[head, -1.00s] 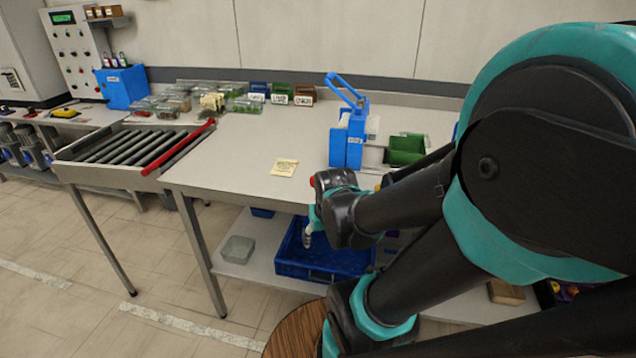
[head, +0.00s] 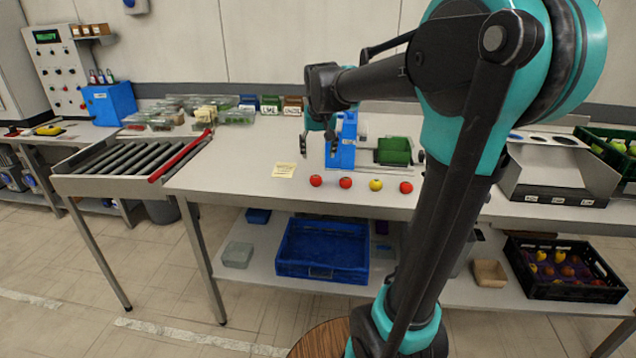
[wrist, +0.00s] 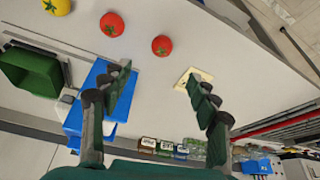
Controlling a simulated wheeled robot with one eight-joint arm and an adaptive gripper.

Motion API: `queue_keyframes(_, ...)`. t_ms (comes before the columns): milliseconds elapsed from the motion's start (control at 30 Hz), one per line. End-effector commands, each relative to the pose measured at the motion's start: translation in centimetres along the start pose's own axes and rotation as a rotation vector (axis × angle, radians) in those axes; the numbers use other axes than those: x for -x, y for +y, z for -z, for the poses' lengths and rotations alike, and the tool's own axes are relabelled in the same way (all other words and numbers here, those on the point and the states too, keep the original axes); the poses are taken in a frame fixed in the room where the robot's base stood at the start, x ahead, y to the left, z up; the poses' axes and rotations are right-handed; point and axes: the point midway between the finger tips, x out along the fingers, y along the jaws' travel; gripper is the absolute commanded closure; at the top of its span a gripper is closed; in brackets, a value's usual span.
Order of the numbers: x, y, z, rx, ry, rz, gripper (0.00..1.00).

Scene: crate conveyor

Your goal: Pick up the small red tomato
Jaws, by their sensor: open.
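A row of round produce lies along the table's front edge. From left to right in the head view it is a red tomato (head: 316,181), a second red tomato (head: 346,183), a yellow one (head: 376,184) and another red one (head: 406,187). The wrist view shows the leftmost red tomato (wrist: 162,46), the second red one (wrist: 112,25) and the yellow one (wrist: 57,6). The leftmost looks slightly smaller than its neighbour. My gripper (wrist: 158,76) is open and empty, above the table and behind the row. The leftmost tomato shows beyond the gap between its fingertips.
A blue dispenser (head: 341,150) and a green bin (head: 394,151) stand behind the row, close to my gripper. A yellow note (head: 284,170) lies left of the tomatoes. A roller conveyor (head: 130,162) is at left. A blue crate (head: 322,249) sits on the lower shelf.

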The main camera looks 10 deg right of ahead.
Motion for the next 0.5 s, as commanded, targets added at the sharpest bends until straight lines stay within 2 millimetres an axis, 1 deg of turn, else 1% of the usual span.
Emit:
queue_keyframes(33, -1.1, 0.0, 0.0, 0.000, 0.000, 0.000, 0.40)
queue_keyframes(100, -2.5, 0.0, 0.0, -0.001, 0.000, 0.000, 0.40)
queue_keyframes(300, -6.1, 0.0, 0.0, -0.001, 0.000, 0.000, 0.40)
queue_keyframes(400, -7.3, 0.0, 0.0, -0.001, 0.000, 0.000, 0.40)
queue_keyframes(500, -7.9, 0.0, 0.0, 0.000, 0.000, 0.000, 0.40)
